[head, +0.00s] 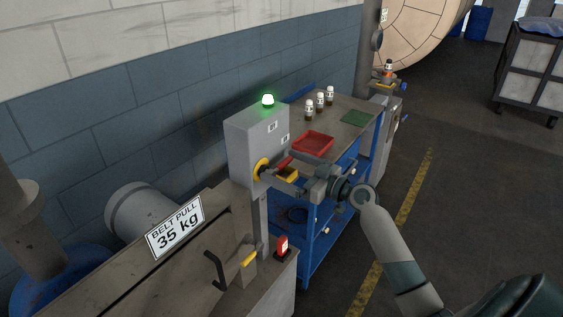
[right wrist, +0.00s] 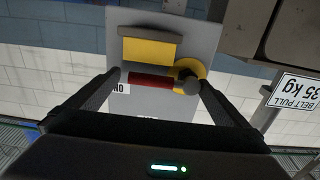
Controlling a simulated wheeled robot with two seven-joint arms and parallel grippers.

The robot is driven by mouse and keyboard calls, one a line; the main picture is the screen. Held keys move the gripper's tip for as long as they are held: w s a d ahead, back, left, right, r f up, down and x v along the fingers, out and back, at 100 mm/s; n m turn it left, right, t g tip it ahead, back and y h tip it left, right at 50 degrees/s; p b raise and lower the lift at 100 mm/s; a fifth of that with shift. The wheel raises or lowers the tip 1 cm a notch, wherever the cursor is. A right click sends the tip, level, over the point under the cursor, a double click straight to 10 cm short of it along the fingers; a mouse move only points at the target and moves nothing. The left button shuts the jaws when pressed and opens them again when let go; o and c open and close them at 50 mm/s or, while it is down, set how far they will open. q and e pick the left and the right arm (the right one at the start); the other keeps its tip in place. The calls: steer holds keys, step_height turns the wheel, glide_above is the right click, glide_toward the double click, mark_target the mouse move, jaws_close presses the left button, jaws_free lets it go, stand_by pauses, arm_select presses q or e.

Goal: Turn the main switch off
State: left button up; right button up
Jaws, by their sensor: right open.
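The main switch is a yellow disc (head: 259,169) with a red handle (head: 283,163) on the side of a grey control box (head: 248,140). A green lamp (head: 268,100) glows on top of the box. In the right wrist view, the red handle (right wrist: 150,80) lies level and points from its hub towards a label reading ON. My right gripper (head: 281,168) is open in front of the switch. In the right wrist view its fingers (right wrist: 157,77) stand either side of the handle; I cannot tell if they touch it. My left gripper is out of view.
A blue cart (head: 330,215) behind the box carries a red tray (head: 313,143), several bottles (head: 320,101) and a green mat (head: 357,118). A machine with a belt pull sign (head: 175,228) stands at front left, with a small red device (head: 283,246) near it. Floor lies clear to the right.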

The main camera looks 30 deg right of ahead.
steer(key=shift+w+a, duration=0.3)
steer(key=shift+w, duration=0.35)
